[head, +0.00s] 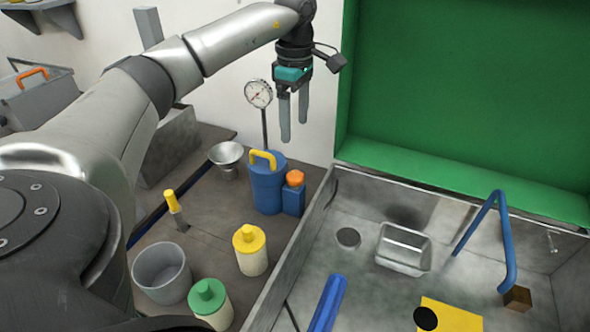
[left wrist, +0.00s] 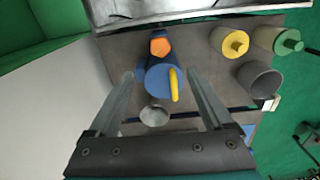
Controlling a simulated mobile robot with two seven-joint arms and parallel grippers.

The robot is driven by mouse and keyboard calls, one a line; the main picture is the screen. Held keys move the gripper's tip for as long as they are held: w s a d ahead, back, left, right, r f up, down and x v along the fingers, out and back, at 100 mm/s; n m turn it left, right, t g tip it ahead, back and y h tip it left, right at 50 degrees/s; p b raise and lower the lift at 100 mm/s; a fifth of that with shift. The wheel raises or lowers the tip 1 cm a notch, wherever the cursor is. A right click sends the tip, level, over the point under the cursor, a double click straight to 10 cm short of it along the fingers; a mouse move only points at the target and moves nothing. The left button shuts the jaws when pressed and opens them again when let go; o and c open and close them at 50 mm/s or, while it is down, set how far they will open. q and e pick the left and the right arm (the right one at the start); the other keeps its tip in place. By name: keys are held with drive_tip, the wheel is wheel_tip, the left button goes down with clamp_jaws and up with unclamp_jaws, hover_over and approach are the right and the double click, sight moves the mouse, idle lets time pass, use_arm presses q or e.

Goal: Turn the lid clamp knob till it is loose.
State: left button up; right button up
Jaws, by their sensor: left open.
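An orange six-sided knob (head: 295,177) sits on top of a small blue block (head: 293,200); it looks like the lid clamp knob. The block stands against a blue cylinder (head: 267,190) with a yellow handle (head: 263,157) on its lid. My left gripper (head: 293,130) is open and empty, pointing down above and behind the cylinder and knob, touching neither. In the left wrist view the orange knob (left wrist: 160,46) shows beyond the fingertips, with the blue cylinder (left wrist: 160,78) between the two fingers in the picture. My right gripper does not show.
A dial gauge (head: 258,94) on a post stands close to the left gripper. A metal funnel (head: 227,158), yellow-capped bottle (head: 250,250), green-capped bottle (head: 210,302) and grey cup (head: 162,274) share the bench. A metal basin with a green raised cover (head: 460,90) lies right.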

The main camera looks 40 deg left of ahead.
sight(295, 176)
use_arm(q)
wheel_tip(295, 176, down, 14)
drive_tip(key=shift+r+b, duration=0.1)
drive_tip(key=shift+b, duration=0.3)
clamp_jaws()
drive_tip(key=shift+n+p, duration=0.4)
drive_tip(key=shift+n, duration=1.1)
unclamp_jaws()
